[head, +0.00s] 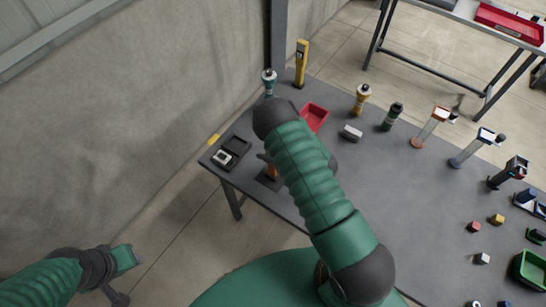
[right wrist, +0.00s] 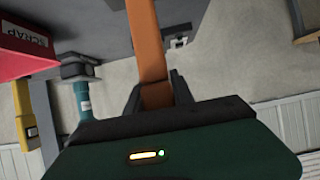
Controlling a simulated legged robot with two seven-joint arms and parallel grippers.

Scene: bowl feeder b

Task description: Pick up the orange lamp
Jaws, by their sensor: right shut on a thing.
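The orange lamp (head: 271,173) shows at the table's near left edge as a small orange part above a dark square base. My forearm hides most of it. In the right wrist view its flat orange stem (right wrist: 151,40) runs down between the fingers. My right gripper (right wrist: 155,90) is shut on this stem, with a dark finger on each side. In the head view the right gripper (head: 266,160) is mostly hidden behind my green arm. My left gripper (head: 128,268) hangs at the lower left, away from the table; its finger opening is unclear.
A dark tray (head: 240,143) lies left of the lamp. A red bin (head: 314,117), a teal bottle-like thing (head: 269,77) and a yellow device (head: 301,60) stand behind. Other lamps (head: 428,130) and small blocks are to the right.

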